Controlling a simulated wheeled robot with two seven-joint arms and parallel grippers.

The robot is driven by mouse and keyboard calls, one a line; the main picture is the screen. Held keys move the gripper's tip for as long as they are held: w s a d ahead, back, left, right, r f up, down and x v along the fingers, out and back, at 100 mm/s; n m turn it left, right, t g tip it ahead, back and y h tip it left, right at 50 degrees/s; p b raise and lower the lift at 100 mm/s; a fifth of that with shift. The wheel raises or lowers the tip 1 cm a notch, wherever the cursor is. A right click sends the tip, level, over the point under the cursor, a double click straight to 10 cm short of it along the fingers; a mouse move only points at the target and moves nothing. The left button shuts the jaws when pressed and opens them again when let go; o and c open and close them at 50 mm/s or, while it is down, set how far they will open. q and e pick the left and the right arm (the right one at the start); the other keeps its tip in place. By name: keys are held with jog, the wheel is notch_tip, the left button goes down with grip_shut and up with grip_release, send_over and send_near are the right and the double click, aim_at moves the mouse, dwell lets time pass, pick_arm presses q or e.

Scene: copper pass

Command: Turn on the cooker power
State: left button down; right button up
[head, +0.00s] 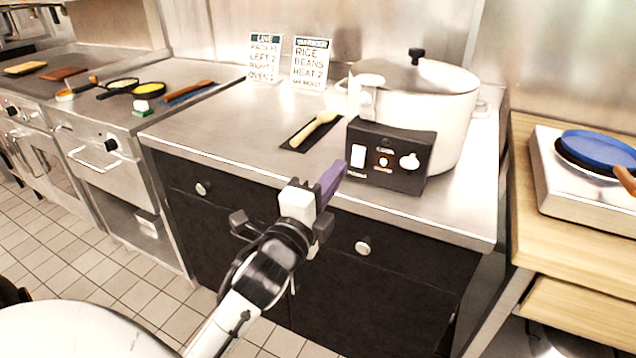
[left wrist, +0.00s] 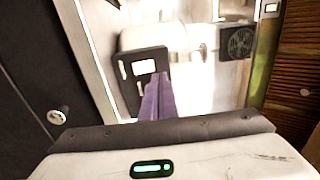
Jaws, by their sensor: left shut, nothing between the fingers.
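The cooker (head: 440,105) is a large white pot with a lid and black knob, standing on the steel counter. Its black control panel (head: 390,179) faces front, with a white rectangular switch at left, a small lit orange mark in the middle and a white knob at right. My left gripper (head: 334,178) is shut, its purple fingers together and empty, just left of and in front of the panel. In the left wrist view the purple fingers (left wrist: 157,98) overlap the lower edge of the panel (left wrist: 129,72); I cannot tell whether they touch. My right gripper is not in view.
A pale spoon (head: 318,126) lies on a dark mat left of the cooker. Two sign cards (head: 311,64) stand at the back. A stove with pans (head: 148,90) is at left. A blue pan (head: 598,148) sits on a white unit at right. The front counter strip is clear.

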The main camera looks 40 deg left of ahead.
pick_arm(q)
jog(key=v, duration=0.2)
jog(key=r+v, duration=0.1)
jog(key=v, duration=0.2)
jog(key=shift+s+d+r, duration=0.1)
jog(key=shift+s+d, duration=0.05)
jog(key=shift+s, duration=0.15)
jog(key=s+d+f+n+g+h, duration=0.1)
jog(key=d+f+n+g+h, duration=0.15)
jog(key=f, duration=0.75)
jog(key=s+d+f+n+g+h, duration=0.1)
jog(key=d+f+n+g, duration=0.2)
jog(key=f, duration=0.6)
jog(key=s+d+f+n+g+h, duration=0.1)
jog(key=s+d+f+n+g, duration=0.1)
jog(key=s+d+f+n, duration=0.2)
jog(key=s+d+f+n+g+h, duration=0.2)
jog(key=s+d+f+n, duration=0.2)
jog(key=s+f, duration=0.6)
notch_tip(320, 180, down, 6)
jog(key=shift+s+d+r+g, duration=0.1)
jog(key=shift+s+d+g, duration=0.2)
jog(key=shift+d, duration=0.45)
